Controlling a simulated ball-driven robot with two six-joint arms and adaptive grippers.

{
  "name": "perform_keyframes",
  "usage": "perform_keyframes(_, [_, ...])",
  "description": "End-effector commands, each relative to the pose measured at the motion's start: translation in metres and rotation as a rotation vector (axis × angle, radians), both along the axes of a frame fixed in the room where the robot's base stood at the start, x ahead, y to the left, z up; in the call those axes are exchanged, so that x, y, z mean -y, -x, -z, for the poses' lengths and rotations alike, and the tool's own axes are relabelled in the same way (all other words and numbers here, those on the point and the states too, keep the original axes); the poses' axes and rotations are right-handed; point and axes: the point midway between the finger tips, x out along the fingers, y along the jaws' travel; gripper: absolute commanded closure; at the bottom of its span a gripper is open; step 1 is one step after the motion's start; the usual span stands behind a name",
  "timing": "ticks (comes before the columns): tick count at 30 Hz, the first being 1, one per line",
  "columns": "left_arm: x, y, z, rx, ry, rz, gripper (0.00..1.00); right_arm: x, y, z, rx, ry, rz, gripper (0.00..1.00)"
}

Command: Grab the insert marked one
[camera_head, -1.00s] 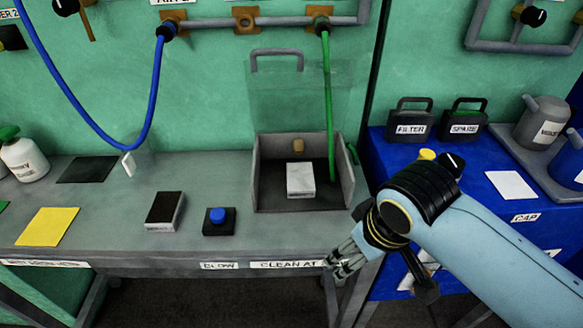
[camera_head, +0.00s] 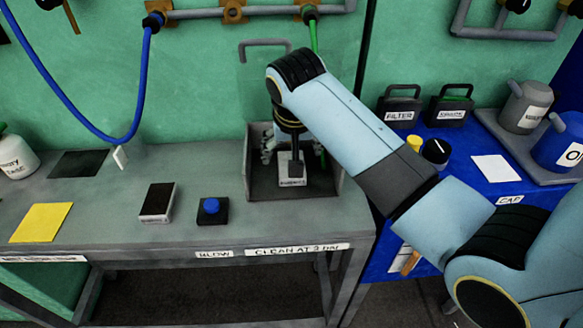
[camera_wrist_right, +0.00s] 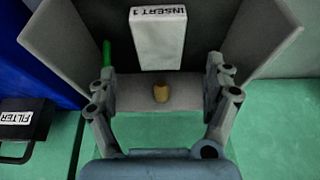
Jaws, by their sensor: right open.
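The insert is a white block labelled "INSERT 1" (camera_wrist_right: 158,38) in the right wrist view. It lies inside a grey open-fronted box (camera_head: 335,186) on the bench, and in the head view its front end (camera_head: 292,182) shows below my gripper. My right gripper (camera_head: 287,160) points down into the box, above the insert. In the right wrist view my right gripper (camera_wrist_right: 160,75) is open and empty, its fingers spread to either side with the insert beyond their tips. My arm hides part of the box and insert in the head view. My left gripper is out of view.
A dark block with a pale side (camera_head: 157,202) and a blue button on a black base (camera_head: 212,210) stand left of the box. The box walls stand close around my gripper. A green hose (camera_head: 314,38) hangs above.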

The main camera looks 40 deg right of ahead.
Motion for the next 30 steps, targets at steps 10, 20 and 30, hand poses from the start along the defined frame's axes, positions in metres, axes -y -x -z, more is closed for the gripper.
perform_keyframes(10, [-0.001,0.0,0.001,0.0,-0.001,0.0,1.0,0.011,-0.016,0.043,-0.003,0.0,-0.001,0.15])
perform_keyframes(20, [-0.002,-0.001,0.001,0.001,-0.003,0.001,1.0,0.012,-0.018,0.049,0.0,0.0,-0.001,0.15])
perform_keyframes(30, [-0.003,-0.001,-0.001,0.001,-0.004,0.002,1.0,0.012,-0.018,0.051,0.0,0.0,-0.001,0.15])
